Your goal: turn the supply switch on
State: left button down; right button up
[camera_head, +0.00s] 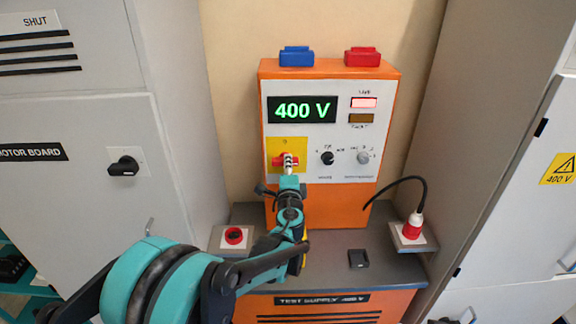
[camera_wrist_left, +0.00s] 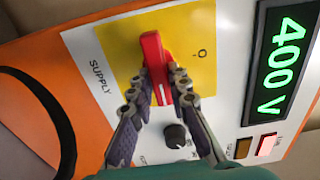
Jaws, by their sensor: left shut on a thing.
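The supply switch is a red handle (camera_head: 278,161) on a yellow plate (camera_head: 300,143) at the left of the orange test supply's panel. The handle lies about horizontal across the plate. My left gripper (camera_head: 288,163) reaches it from the front and covers part of it. In the left wrist view the fingers (camera_wrist_left: 166,88) are shut on the red handle (camera_wrist_left: 150,55), one on each side. The display (camera_head: 302,110) reads 400 V in green, and the upper lamp (camera_head: 364,102) glows pinkish. The lower lamp (camera_head: 362,118) is dark amber. My right gripper is out of view.
Black (camera_head: 327,158) and grey (camera_head: 363,157) knobs sit right of the switch. Grey cabinets (camera_head: 180,80) flank the supply.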

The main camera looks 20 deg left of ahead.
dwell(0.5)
pick_arm(q)
jog(key=c, duration=1.4)
grip_release()
jog(key=shift+c, duration=0.2)
jog(key=v, duration=1.2)
